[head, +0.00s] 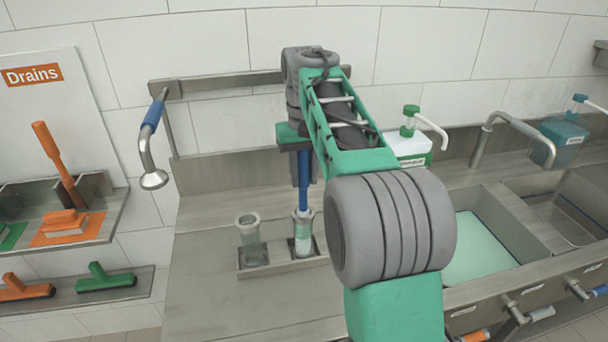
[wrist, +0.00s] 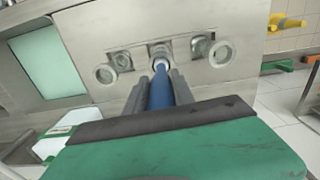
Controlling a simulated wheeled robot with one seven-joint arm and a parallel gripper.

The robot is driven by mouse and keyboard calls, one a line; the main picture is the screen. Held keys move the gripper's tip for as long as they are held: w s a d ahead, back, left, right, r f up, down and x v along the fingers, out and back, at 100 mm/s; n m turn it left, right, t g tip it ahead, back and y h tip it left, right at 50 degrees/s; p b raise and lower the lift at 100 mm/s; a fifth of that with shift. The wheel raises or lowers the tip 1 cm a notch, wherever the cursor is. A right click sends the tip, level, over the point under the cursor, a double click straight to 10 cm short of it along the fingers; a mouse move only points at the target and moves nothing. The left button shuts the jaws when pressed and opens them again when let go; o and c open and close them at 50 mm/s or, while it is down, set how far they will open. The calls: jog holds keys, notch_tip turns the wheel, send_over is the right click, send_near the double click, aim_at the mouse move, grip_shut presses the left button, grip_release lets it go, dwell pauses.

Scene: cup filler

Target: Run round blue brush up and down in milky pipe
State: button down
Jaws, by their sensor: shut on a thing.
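My gripper (wrist: 161,84) is shut on the blue handle of the round brush (wrist: 160,92) in the wrist view. In the head view the blue brush (head: 303,188) hangs upright below my gripper, and its lower end goes into the mouth of the milky pipe (head: 303,240). The brush head is hidden inside the pipe, so its depth cannot be told. A clearer glass pipe (head: 250,238) stands in the left place, empty as far as I can see.
A spout with a blue grip (head: 152,125) hangs left of the rack. A green-topped soap bottle (head: 410,145) stands behind my arm. A sink of pale green liquid (head: 480,250) lies to the right. Brushes, including an orange one (head: 62,222), sit on left shelves. The counter left of the rack is clear.

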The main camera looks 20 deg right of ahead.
notch_tip(320, 180, up, 6)
jog(key=p, duration=0.5)
jog(key=shift+f, duration=0.1)
notch_tip(320, 180, down, 9)
jog(key=b, duration=0.9)
jog(key=shift+r, duration=0.25)
notch_tip(320, 180, up, 8)
jog(key=p, duration=0.8)
jog(key=shift+r+p, duration=0.25)
jog(key=shift+p, duration=0.15)
